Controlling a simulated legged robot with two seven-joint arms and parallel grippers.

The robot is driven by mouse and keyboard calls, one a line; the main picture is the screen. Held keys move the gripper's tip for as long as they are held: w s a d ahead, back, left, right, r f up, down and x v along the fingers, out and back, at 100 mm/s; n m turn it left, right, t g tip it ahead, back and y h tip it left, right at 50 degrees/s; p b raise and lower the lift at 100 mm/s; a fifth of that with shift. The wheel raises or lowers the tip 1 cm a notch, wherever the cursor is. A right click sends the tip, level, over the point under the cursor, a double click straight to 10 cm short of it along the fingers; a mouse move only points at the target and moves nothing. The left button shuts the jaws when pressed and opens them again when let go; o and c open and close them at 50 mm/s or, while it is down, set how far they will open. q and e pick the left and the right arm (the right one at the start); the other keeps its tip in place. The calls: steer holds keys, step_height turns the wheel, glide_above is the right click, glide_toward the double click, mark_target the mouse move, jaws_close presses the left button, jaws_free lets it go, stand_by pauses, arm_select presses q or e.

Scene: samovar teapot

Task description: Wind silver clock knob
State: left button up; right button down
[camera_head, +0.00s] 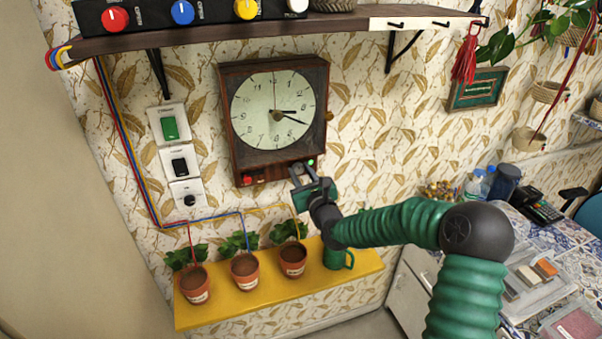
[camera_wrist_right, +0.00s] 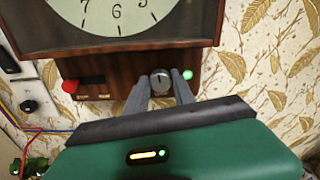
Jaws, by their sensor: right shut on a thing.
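The wooden wall clock (camera_head: 275,110) has a pale round dial and hangs on the patterned wall. Along its lower panel are a red knob (camera_wrist_right: 70,86), a silver knob (camera_wrist_right: 160,79) and a lit green light (camera_wrist_right: 187,74). My right gripper (camera_head: 304,174) is at the clock's lower right edge. In the right wrist view its two grey fingers (camera_wrist_right: 160,86) are shut on the silver knob, one on each side. In the head view the gripper hides the silver knob, at least in part. My left gripper is not in view.
A yellow shelf (camera_head: 225,307) below holds potted plants (camera_head: 245,271) and a green mug (camera_head: 338,257). Wall switches (camera_head: 178,159) and coloured wires (camera_head: 130,150) are left of the clock. A dark shelf (camera_head: 270,32) with coloured knobs is above. A tiled counter (camera_head: 548,235) is at right.

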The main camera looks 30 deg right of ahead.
steer(key=c, duration=1.3)
jaws_free()
steer(key=shift+f, duration=0.3)
steer(key=shift+c, duration=0.2)
steer(key=shift+o, duration=1.3)
steer(key=shift+w, duration=0.1)
steer(key=shift+d+r, duration=0.1)
steer(key=shift+s, duration=0.2)
steer(key=b+v, duration=0.3)
steer(key=v, duration=1.3)
steer(key=shift+a+b, duration=0.3)
steer(key=shift+s+d, duration=0.1)
steer(key=shift+s, duration=0.1)
